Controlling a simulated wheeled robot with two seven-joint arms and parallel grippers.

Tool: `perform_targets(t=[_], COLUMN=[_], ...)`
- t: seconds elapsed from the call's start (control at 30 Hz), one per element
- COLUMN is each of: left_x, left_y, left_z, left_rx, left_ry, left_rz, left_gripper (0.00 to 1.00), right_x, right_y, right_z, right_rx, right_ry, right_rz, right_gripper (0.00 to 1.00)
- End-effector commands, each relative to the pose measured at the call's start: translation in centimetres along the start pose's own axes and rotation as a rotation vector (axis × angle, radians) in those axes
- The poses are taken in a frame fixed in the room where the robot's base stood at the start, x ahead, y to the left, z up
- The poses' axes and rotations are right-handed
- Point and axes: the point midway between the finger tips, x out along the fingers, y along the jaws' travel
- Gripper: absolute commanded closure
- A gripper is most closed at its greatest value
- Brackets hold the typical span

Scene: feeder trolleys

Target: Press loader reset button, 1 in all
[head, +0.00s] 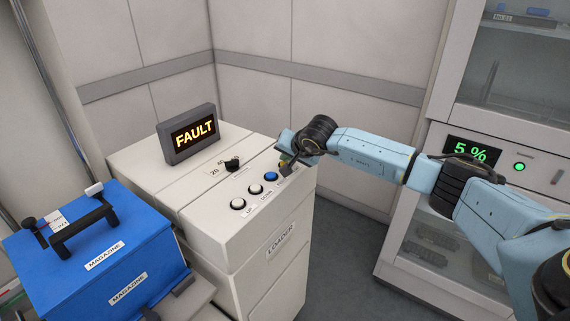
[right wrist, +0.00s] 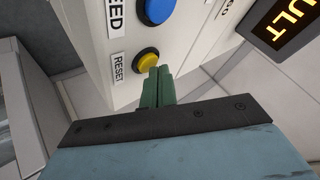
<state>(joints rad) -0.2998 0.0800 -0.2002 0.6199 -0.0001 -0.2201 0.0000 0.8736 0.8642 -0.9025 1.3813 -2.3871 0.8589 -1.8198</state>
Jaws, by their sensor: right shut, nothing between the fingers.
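The loader (head: 238,258) is a pale cabinet with a row of buttons on its sloped front. The yellow reset button (right wrist: 147,62), beside its RESET label (right wrist: 119,69), shows in the right wrist view. My right gripper (right wrist: 160,72) is shut and empty, its green fingers together with their tips at the button's edge. I cannot tell whether they touch it. In the head view my right wrist covers most of that end of the panel. My left gripper is not in view.
A blue button (head: 270,176) sits beside the reset button, then two white buttons (head: 255,189). A black knob (head: 232,164) stands behind them. The display (head: 188,134) reads FAULT. A blue magazine (head: 95,255) stands left. A cabinet at right shows 5 % (head: 470,150).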

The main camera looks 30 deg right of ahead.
Motion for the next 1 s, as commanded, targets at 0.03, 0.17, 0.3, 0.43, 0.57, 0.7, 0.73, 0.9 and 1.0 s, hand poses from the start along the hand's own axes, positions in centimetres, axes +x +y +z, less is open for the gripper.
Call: perform_targets(t=[0.03, 0.17, 0.3, 0.43, 0.57, 0.7, 0.73, 0.9, 1.0], left_x=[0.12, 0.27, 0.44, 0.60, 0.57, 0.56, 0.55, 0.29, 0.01], left_y=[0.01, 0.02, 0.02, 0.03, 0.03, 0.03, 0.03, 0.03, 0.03], left_z=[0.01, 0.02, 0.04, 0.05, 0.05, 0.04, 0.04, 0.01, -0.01], left_rx=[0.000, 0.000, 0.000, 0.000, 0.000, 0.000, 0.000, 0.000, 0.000], left_ry=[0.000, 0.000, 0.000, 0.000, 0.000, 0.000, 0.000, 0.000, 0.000], left_rz=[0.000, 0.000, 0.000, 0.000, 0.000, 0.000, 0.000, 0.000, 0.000], left_gripper=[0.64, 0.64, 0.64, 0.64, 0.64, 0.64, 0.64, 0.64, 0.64], right_x=[0.07, 0.17, 0.28, 0.39, 0.38, 0.38, 0.37, 0.01, -0.39], right_y=[0.06, 0.13, 0.21, 0.29, 0.29, 0.29, 0.28, 0.02, -0.28], right_z=[0.04, 0.12, 0.20, 0.28, 0.28, 0.29, 0.29, 0.01, -0.30], right_rx=[0.000, 0.000, 0.000, 0.000, 0.000, 0.000, 0.000, 0.000, 0.000], right_ry=[0.000, 0.000, 0.000, 0.000, 0.000, -0.001, -0.001, 0.000, 0.000], right_rz=[0.000, 0.000, 0.000, 0.000, 0.000, 0.001, 0.001, 0.000, 0.000], right_gripper=[1.00, 1.00, 1.00, 1.00, 1.00, 1.00, 1.00, 1.00, 1.00])
